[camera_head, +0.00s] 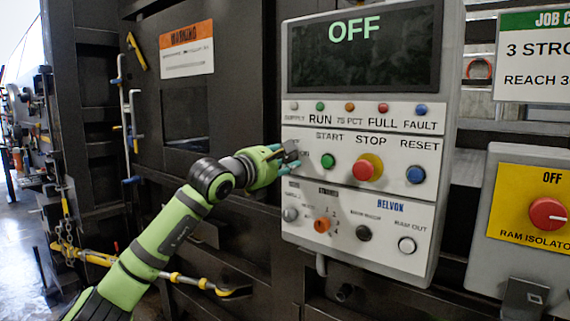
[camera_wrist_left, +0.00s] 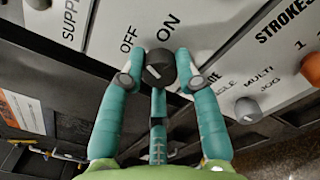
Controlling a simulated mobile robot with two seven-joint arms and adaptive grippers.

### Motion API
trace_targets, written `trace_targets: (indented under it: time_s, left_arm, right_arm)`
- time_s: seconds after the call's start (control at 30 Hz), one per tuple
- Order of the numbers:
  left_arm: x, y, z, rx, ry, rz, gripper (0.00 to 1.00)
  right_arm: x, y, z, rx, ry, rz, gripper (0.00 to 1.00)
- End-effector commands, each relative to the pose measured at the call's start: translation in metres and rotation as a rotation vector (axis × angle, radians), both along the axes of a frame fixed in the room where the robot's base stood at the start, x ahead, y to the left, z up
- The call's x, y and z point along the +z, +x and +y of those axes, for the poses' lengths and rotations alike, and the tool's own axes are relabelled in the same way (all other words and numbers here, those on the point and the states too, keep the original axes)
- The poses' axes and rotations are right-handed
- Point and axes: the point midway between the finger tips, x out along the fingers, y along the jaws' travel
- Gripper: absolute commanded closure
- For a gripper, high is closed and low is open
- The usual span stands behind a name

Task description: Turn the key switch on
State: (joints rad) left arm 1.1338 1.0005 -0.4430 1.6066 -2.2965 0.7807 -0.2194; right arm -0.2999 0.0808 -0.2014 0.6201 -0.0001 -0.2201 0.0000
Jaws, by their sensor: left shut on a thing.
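The key switch, a dark round knob (camera_wrist_left: 158,68) with a pale pointer line, sits between OFF and ON labels in the left wrist view. The teal fingers of my left gripper (camera_wrist_left: 157,82) are shut on it from both sides. The display (camera_head: 365,50) above reads OFF in green. My right gripper is in neither view.
Beside the knob are a green START button (camera_head: 328,161), a red STOP button (camera_head: 367,168) and a blue RESET button (camera_head: 415,174). An orange selector (camera_head: 322,225) sits below. A red RAM ISOLATOR knob (camera_head: 547,214) is at the right.

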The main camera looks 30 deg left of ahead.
Motion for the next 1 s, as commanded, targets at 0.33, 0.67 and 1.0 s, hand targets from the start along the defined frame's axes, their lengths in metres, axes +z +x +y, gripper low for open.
trace_targets:
  time_s: [0.33,0.67,1.0]
  left_arm:
    - [0.0017,-0.0007,0.0001,0.001,0.323,-0.031,1.0]
    - [0.0015,-0.0005,-0.0002,0.0,0.555,-0.049,1.0]
    - [0.0016,-0.0005,0.0,0.001,0.663,-0.058,1.0]
  right_arm:
    - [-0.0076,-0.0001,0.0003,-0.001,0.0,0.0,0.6]
    - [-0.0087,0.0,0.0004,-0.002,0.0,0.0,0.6]
    - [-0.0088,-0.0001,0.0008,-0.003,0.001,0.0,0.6]
